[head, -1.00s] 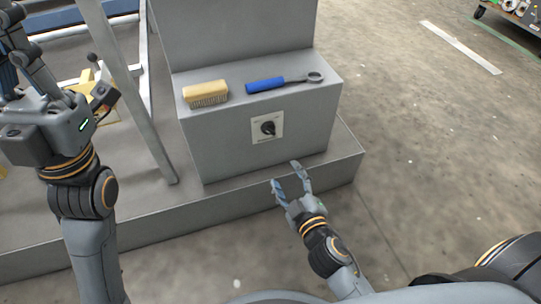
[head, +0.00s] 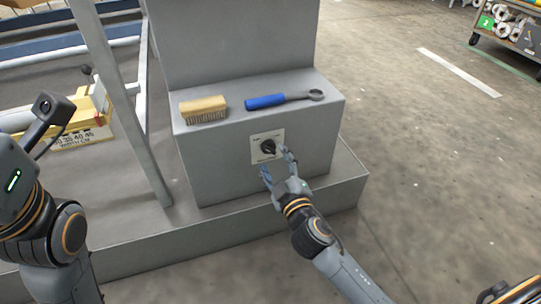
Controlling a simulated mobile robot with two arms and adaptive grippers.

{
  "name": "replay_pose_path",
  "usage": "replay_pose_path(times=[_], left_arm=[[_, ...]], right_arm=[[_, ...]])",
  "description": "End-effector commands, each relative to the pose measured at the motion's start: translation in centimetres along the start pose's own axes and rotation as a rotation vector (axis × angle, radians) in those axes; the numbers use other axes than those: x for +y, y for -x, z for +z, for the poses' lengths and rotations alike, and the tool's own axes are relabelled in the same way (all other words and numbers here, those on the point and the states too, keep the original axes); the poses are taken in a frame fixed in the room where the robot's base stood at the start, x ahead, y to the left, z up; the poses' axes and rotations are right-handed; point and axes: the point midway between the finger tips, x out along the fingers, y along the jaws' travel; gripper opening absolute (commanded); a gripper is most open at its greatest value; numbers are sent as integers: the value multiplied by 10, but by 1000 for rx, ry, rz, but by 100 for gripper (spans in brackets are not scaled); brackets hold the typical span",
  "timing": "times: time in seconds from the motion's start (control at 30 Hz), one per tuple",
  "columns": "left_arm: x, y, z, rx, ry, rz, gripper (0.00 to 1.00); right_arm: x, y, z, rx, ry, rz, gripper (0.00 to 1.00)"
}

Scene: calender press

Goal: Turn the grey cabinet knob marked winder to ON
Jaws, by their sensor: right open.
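The grey cabinet (head: 215,162) stands on a low grey plinth. On its front face is a light square plate with a black knob (head: 267,146). The lettering on the plate is too small to read. My right gripper (head: 273,161) is open just in front of the plate, below and close to the knob, with one finger to its lower right and one to its lower left. I cannot tell whether a finger touches the plate. My left gripper is out of the picture; only its wrist and camera show at the left edge.
A wooden brush (head: 203,109) and a blue-handled wrench (head: 284,99) lie on the cabinet's top ledge. A slanted grey post (head: 128,110) stands to the left, with a yellow box (head: 85,125) behind it. The floor on the right is clear up to a cart (head: 510,30).

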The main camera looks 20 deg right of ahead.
Motion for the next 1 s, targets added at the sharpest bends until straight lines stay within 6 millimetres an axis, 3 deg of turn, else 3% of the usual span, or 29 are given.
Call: replay_pose_path(times=[0.23, 0.63, 0.9, 1.0], left_arm=[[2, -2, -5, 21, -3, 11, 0], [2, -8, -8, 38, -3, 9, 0], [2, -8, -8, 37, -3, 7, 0], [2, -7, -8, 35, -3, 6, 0]], right_arm=[[0, -28, 1, 0, 1, 1, 60], [0, -34, 0, -1, 0, 0, 60], [0, -34, 0, 0, 0, 0, 6], [0, -34, 0, 0, -1, 0, 6]])
